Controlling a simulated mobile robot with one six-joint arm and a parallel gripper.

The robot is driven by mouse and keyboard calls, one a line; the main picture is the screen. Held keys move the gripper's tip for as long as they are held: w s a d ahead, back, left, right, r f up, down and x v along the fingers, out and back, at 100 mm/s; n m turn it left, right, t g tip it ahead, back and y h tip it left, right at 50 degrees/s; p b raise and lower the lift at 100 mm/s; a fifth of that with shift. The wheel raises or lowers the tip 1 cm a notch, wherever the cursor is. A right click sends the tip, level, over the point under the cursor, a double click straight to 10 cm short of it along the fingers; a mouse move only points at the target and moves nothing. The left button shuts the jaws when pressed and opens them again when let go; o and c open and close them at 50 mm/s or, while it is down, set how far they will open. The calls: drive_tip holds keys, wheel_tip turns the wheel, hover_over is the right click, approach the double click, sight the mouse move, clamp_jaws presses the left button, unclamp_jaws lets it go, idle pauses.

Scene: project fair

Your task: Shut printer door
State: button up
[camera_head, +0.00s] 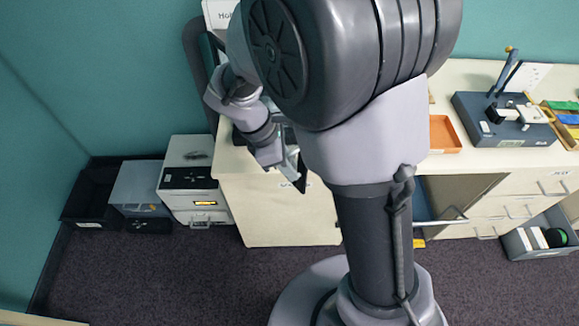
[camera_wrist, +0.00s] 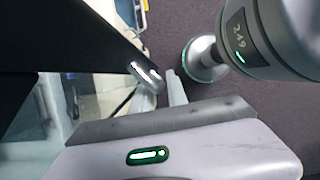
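In the wrist view a dark, flat panel (camera_wrist: 75,35), which looks like the printer door, fills the upper left. A short, shiny handle-like piece (camera_wrist: 147,74) sits at its right corner. Pale, glassy surfaces show below it. In the head view my arm hides most of the printer; a dark, rounded frame (camera_head: 193,70), perhaps part of the door, shows at the left end of the counter. My gripper (camera_head: 296,172) is low over the counter's front edge. A grey finger (camera_wrist: 175,88) shows near the handle-like piece; contact and finger gap are unclear.
The counter (camera_head: 475,75) runs right, with an orange tray (camera_head: 443,134) and a blue-grey fixture (camera_head: 503,120). Boxes (camera_head: 190,180) stand at left. The front carpet (camera_head: 150,275) is clear.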

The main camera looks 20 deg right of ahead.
drive_tip(key=shift+c, duration=0.5)
clamp_jaws()
idle(1.0)
